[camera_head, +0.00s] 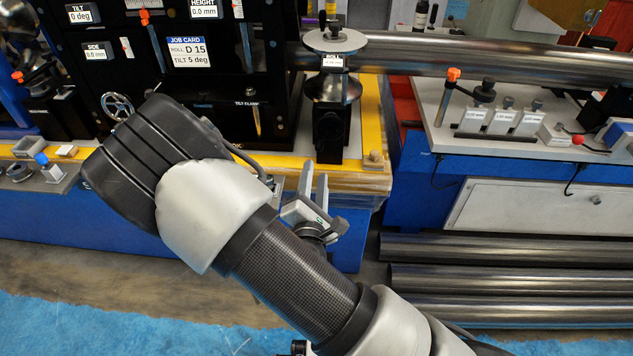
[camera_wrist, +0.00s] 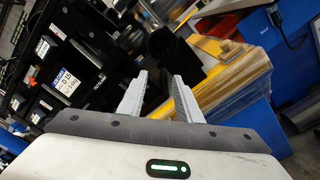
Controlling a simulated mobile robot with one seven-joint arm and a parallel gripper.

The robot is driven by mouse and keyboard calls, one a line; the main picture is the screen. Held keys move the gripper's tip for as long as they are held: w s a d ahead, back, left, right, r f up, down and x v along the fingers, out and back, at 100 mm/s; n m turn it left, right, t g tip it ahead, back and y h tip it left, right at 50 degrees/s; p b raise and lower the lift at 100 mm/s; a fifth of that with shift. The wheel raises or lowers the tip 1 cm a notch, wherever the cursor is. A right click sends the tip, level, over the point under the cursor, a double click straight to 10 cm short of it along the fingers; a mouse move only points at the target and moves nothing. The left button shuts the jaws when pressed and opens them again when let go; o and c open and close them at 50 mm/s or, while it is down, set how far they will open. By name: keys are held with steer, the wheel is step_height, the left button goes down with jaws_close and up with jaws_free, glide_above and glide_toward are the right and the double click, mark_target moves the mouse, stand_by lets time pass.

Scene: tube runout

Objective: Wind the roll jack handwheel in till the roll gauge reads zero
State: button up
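The roll stand (camera_head: 333,84) is a stack of shiny metal discs on a black post, by the long tube. A small white label or readout (camera_head: 332,61) on it starts with what looks like "ROLL"; its value is too small to read. No handwheel on this stand can be made out clearly. A spoked handwheel (camera_head: 117,105) shows on the black machine at left; which jack it serves I cannot tell. My gripper (camera_head: 315,175) is open and empty, low in front of the black post. In the wrist view my gripper (camera_wrist: 160,80) points toward a dark round part (camera_wrist: 163,42).
A long tube (camera_head: 480,55) runs right from the machine. The job card (camera_head: 189,51) reads roll D 15, tilt 5 deg. A yellow-edged platform (camera_head: 372,120) lies under the post. A grey bench (camera_head: 450,135) with an orange-knobbed lever stands right. Spare tubes (camera_head: 500,280) lie on the floor.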

mark_target(318, 150)
steer(key=w, duration=0.3)
steer(key=w+b, duration=0.1)
steer(key=w, duration=0.5)
steer(key=shift+d, duration=0.25)
steer(key=shift+w+r, duration=0.1)
steer(key=shift+w, duration=0.05)
steer(key=shift+w, duration=0.1)
steer(key=shift+c, duration=0.3)
jaws_close()
